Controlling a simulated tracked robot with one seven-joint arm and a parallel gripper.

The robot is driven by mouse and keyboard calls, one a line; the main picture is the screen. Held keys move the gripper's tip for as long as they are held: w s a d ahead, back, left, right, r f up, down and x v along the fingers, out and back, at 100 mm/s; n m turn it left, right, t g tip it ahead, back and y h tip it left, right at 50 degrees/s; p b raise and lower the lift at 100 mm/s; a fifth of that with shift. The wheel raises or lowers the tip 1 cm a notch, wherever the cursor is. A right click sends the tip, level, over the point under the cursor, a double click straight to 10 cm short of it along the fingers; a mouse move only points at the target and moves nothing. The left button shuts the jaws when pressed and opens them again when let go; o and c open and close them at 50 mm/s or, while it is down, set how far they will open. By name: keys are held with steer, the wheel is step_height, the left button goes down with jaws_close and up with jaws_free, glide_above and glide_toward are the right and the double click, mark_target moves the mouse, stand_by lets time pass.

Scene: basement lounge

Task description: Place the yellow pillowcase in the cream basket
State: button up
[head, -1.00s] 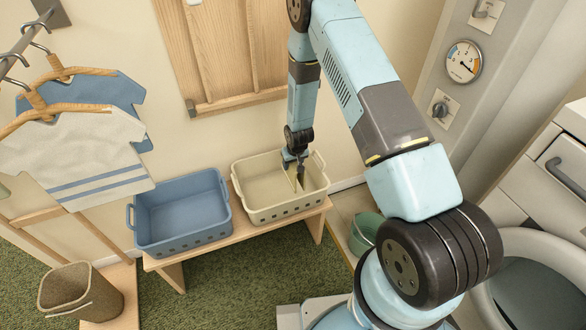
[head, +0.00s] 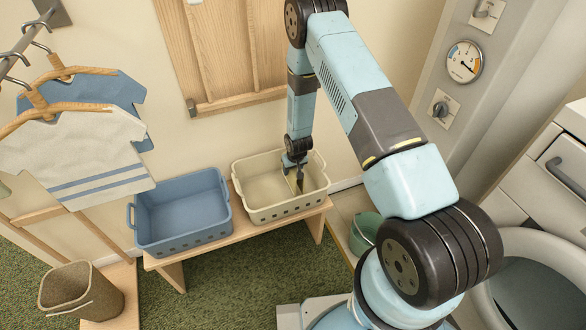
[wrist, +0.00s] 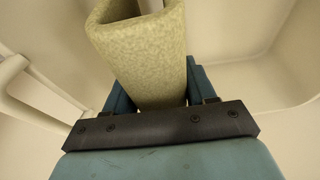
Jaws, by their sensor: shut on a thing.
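The yellow pillowcase (wrist: 150,60) is a folded, pale yellow-green cloth with an open end, seen close up in the wrist view. My gripper (wrist: 150,95) is shut on it, one finger on each side. In the head view my gripper (head: 296,182) is inside the cream basket (head: 270,214), below its rim, and a thin edge of the pillowcase shows beside the fingers. The basket's cream walls surround the cloth in the wrist view. I cannot tell whether the pillowcase touches the basket floor.
A blue basket (head: 180,238) stands left of the cream one on the wooden bench (head: 165,262). Shirts (head: 70,160) hang on a rack at the left. A brown woven bin (head: 75,295) and a green bucket (head: 365,232) stand low down. A washing machine (head: 535,270) is at the right.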

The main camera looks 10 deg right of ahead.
steer(key=shift+f, duration=0.3)
steer(key=o, duration=1.2)
steer(key=v, duration=1.3)
steer(key=shift+r, duration=0.1)
